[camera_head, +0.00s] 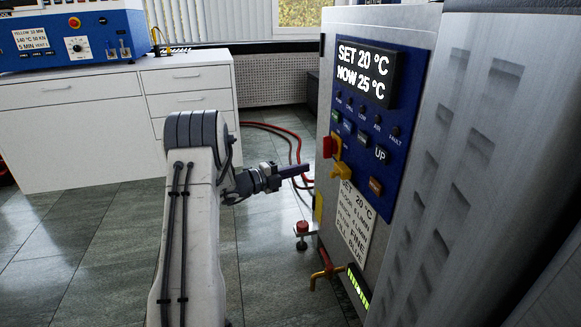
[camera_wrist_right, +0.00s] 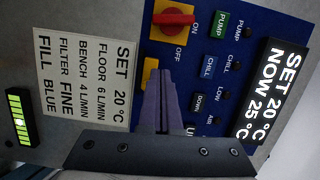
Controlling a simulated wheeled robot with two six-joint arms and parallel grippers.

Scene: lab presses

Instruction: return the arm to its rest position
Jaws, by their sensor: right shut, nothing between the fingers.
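My right arm (camera_head: 195,200) rises from the bottom of the head view and bends right towards a chiller-like cabinet. My right gripper (camera_head: 303,172) is shut and empty, its fingers pointing at the cabinet's blue control panel (camera_head: 401,120). In the wrist view the closed fingers (camera_wrist_right: 163,95) stand in front of the panel's lower edge. They look apart from the panel, though the exact gap is unclear. A red switch on a yellow plate (camera_wrist_right: 174,18) sits beside the ON and OFF marks. My left gripper is not in view.
The display (camera_head: 366,72) reads SET 20 °C, NOW 25 °C. A white instruction label (camera_head: 355,222) is below the panel. Red hoses (camera_head: 285,135) lie on the floor behind the gripper. A white cabinet (camera_head: 70,130) with a blue machine (camera_head: 75,42) stands at left. Floor between is open.

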